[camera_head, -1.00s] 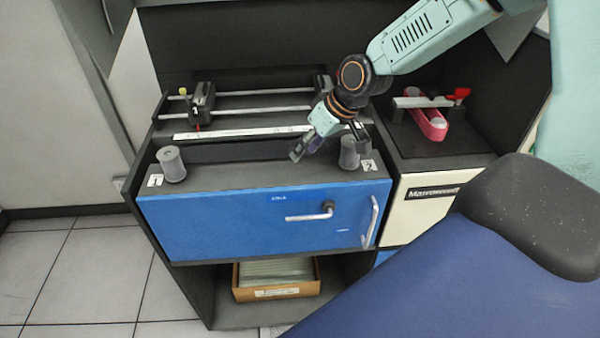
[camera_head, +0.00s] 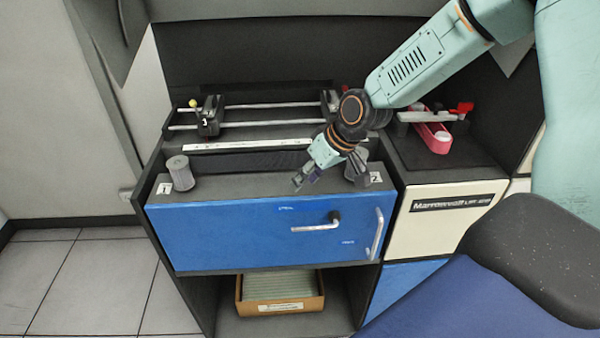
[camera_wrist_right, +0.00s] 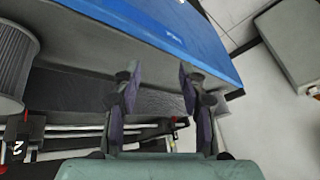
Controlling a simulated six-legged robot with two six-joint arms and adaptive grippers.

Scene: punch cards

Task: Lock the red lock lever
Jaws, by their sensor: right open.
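Several small red parts show, and I cannot tell for sure which is the lock lever. A red tip (camera_head: 462,108) sits on the clamp at the right, above a pink-red loop (camera_head: 432,136). Another red bit (camera_head: 344,89) shows at the right carriage, mostly behind my arm. In the right wrist view, red bits show at the carriage on the left (camera_wrist_right: 4,150) and further right (camera_wrist_right: 181,119). My right gripper (camera_head: 306,180) is open and empty above the machine's front shelf, left of the right grey knob. Its fingers (camera_wrist_right: 158,76) are apart with nothing between them.
Twin rails carry a left carriage (camera_head: 210,116) with a yellow knob. Grey knobs stand at the left (camera_head: 181,172) and right (camera_head: 357,172) of the shelf. The blue front panel (camera_head: 230,238) has two handles. A card box (camera_head: 280,307) sits below.

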